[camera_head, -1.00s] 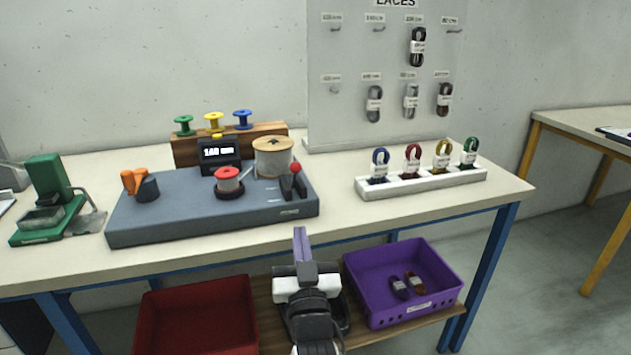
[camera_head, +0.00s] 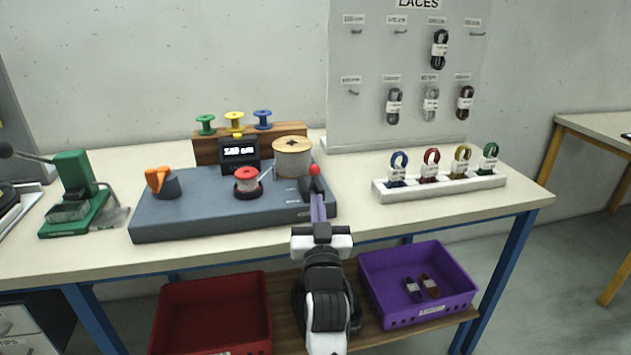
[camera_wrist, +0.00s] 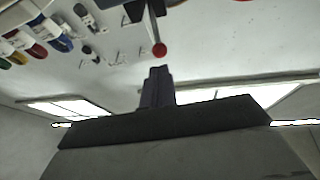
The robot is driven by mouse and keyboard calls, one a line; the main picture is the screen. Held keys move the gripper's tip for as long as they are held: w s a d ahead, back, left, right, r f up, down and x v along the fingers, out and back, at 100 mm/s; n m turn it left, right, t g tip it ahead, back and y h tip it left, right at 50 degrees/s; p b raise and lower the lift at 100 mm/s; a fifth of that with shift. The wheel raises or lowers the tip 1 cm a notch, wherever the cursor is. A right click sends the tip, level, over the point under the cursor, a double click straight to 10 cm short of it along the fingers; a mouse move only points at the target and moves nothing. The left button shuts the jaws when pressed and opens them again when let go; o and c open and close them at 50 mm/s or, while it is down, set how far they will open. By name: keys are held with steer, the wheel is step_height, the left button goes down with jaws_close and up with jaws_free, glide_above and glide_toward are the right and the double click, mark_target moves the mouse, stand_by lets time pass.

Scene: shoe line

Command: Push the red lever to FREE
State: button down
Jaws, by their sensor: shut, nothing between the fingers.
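The red lever is a red ball knob (camera_head: 314,169) on a dark mount at the right end of the grey-blue machine (camera_head: 190,222). In the wrist view the red knob (camera_wrist: 159,49) sits at the end of a stem, just beyond my fingertips. My gripper (camera_head: 317,206), with narrow purple fingers, is shut and empty in front of the machine's right end, its tips at the lever in the head view. In the wrist view the closed fingers (camera_wrist: 157,87) point toward the knob. Whether they touch it I cannot tell. The FREE marking is not readable.
A white rack of laces (camera_head: 440,188) stands to the right. A red bin (camera_head: 212,310) and a purple bin (camera_head: 372,262) sit on the lower shelf.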

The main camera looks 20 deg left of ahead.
mark_target(314, 174)
steer(key=p+x, duration=0.1)
steer(key=x, duration=0.4)
steer(key=shift+w+a+r, duration=0.1)
steer(key=shift+w+a, duration=0.1)
steer(key=shift+w, duration=0.05)
steer(key=shift+r, duration=0.1)
